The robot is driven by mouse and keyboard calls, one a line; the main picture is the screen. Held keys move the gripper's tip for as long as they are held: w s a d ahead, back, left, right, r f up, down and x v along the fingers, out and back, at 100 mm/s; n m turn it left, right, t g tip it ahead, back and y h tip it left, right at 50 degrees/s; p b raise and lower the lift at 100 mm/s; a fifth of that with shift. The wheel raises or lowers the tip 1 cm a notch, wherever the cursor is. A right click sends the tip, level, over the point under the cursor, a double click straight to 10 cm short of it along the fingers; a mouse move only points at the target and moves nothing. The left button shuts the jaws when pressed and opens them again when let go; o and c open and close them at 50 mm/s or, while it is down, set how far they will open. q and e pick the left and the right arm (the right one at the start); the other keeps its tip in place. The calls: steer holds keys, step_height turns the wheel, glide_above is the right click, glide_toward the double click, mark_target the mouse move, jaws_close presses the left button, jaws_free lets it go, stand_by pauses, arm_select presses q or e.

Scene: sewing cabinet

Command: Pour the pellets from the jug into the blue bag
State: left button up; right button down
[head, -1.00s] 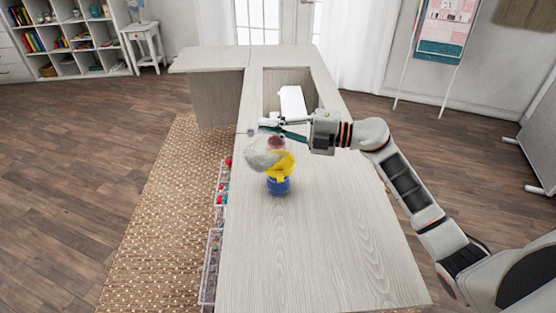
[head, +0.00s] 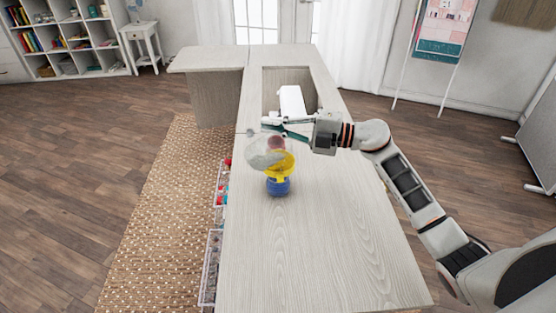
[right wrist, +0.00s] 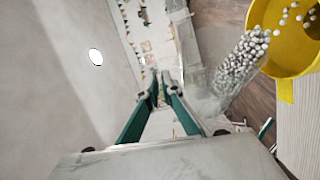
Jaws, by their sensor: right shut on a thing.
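My right gripper (head: 270,126) is shut on the clear jug (head: 262,152) and holds it tilted above the table. The jug's mouth is at the yellow funnel (head: 284,163). The funnel stands upright over the blue bag (head: 278,187) on the tabletop. In the right wrist view, white pellets (right wrist: 238,62) lie along the tilted jug toward its mouth, and some show inside the yellow funnel (right wrist: 281,58). The green fingers of my right gripper (right wrist: 160,92) show there too. The inside of the bag is hidden. My left gripper is not in view.
The wooden tabletop (head: 330,240) is clear in front of the bag. A white sewing machine (head: 291,101) stands in the recess behind my gripper. Clear bins (head: 211,265) with coloured items hang along the left edge. A small round reddish thing (head: 275,142) shows behind the funnel.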

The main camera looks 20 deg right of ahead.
steer(key=shift+w+d+r+m+t+y+p, duration=0.15)
steer(key=shift+w+d+m, duration=0.3)
steer(key=shift+d+m, duration=0.25)
steer(key=shift+w+d+r+m+t+y+p, duration=0.1)
steer(key=shift+w+d+m+t+y+p, duration=0.05)
steer(key=shift+w+d+m, duration=0.4)
stand_by(2.8)
